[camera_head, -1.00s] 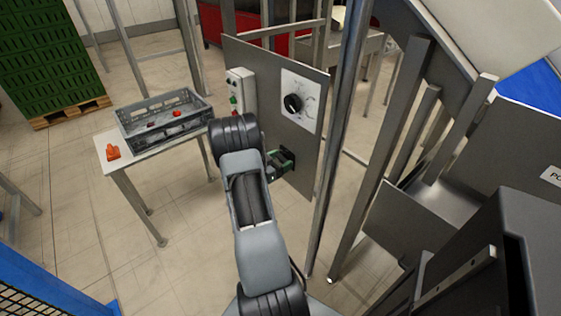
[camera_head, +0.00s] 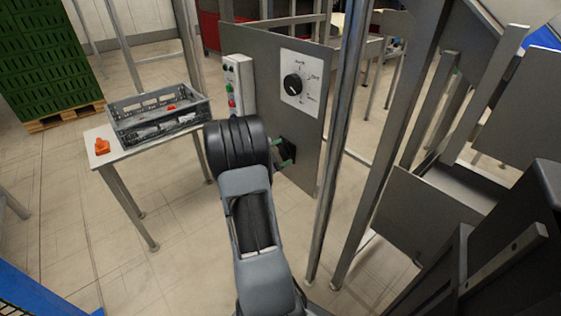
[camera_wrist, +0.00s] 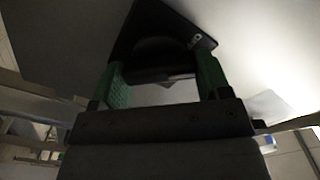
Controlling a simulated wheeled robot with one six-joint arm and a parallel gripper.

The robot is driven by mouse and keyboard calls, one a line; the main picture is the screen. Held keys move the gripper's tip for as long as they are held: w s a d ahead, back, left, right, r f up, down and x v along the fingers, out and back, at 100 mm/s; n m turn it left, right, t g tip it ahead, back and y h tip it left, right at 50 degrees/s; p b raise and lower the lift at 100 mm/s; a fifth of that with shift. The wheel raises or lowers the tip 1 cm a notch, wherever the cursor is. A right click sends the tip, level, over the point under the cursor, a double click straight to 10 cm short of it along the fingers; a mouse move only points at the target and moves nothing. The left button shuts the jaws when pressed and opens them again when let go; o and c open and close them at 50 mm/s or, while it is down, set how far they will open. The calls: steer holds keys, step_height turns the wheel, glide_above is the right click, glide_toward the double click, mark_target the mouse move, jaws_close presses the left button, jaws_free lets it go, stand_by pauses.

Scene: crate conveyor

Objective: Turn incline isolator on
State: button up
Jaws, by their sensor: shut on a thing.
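The isolator (camera_head: 287,148) is a black switch low on a grey upright metal panel, largely hidden behind my arm in the head view. In the wrist view, its dark handle (camera_wrist: 158,60) stands between the two green fingers of my gripper (camera_wrist: 163,84). The fingers are shut on the handle. In the head view, my gripper (camera_head: 282,160) shows only as a bit of green and dark metal at the panel.
The same panel carries a white dial plate with a black knob (camera_head: 292,84) and a button box (camera_head: 238,88) with green and red buttons. A table (camera_head: 128,150) with a grey crate (camera_head: 118,125) stands left. Metal posts (camera_head: 335,150) rise close to the right.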

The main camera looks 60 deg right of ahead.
steer(key=m+b, duration=0.2)
steer(key=b, duration=0.1)
steer(key=m+b, duration=0.3)
steer(key=shift+f+b, duration=0.3)
steer(key=shift+f, duration=0.1)
steer(key=m+b, duration=0.3)
steer(key=shift+r, duration=0.15)
steer(key=shift+m+b, duration=0.4)
steer(key=shift+b, duration=0.05)
steer(key=shift+r, duration=0.1)
steer(key=o, duration=0.9)
steer(key=shift+a, duration=0.1)
steer(key=p+v, duration=0.3)
steer(key=v, duration=1)
steer(key=shift+w+a+p, duration=0.15)
steer(key=shift+a+p, duration=0.15)
steer(key=shift+p, duration=0.05)
steer(key=shift+r, duration=0.15)
